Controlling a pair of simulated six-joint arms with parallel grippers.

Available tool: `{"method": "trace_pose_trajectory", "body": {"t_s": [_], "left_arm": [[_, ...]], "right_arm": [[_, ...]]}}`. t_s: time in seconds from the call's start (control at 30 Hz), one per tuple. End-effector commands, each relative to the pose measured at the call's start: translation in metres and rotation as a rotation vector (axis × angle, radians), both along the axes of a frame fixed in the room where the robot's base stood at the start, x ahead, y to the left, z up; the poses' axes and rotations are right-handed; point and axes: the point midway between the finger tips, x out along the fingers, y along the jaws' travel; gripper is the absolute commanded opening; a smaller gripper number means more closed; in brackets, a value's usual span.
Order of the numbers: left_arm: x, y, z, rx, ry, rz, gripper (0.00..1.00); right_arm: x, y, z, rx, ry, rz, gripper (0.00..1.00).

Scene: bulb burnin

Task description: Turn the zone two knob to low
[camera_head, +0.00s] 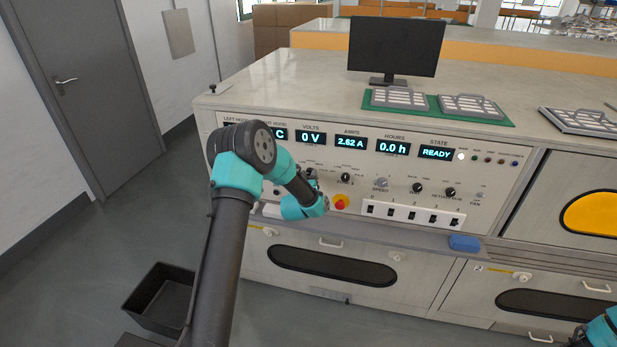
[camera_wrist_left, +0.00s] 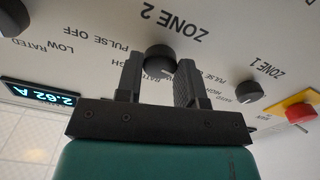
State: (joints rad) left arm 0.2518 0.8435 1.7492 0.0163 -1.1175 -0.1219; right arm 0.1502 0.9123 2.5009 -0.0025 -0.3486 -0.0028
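The dark round zone two knob (camera_wrist_left: 160,57) is on the pale panel in the left wrist view, beside the "ZONE 2" lettering. My left gripper (camera_wrist_left: 159,72) is open, with one finger on each side of this knob. I cannot tell whether the fingers touch it. The knob's pointer is not clear, and the fingers hide part of the lettering around it. In the head view my left arm (camera_head: 305,195) reaches to the panel and covers much of that area. Only part of my right arm shows at the bottom right corner; its gripper is out of view.
The zone one knob (camera_wrist_left: 248,92) and a red button on a yellow base (camera_wrist_left: 299,112) are close to the gripper. A blue block (camera_head: 464,243) lies on the ledge. A black bin (camera_head: 160,297) stands on the floor.

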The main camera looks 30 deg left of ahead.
Motion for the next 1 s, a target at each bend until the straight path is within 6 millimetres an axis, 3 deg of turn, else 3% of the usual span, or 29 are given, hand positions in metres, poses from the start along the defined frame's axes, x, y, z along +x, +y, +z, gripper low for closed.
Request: {"method": "trace_pose_trajectory", "body": {"t_s": [0.23,0.63,1.0], "left_arm": [[-0.0001,0.0000,0.0001,0.000,0.000,0.000,0.12],[-0.0001,0.0000,0.0001,0.061,0.018,0.000,0.12],[-0.0001,0.0001,0.0002,0.294,0.085,0.000,0.12]], "right_arm": [[0.0000,0.0000,0.0000,0.000,0.000,0.000,0.37],[0.0000,0.0000,0.0000,0.000,0.000,0.000,0.37],[0.0000,0.0000,0.0000,0.000,0.000,0.000,0.37]]}}
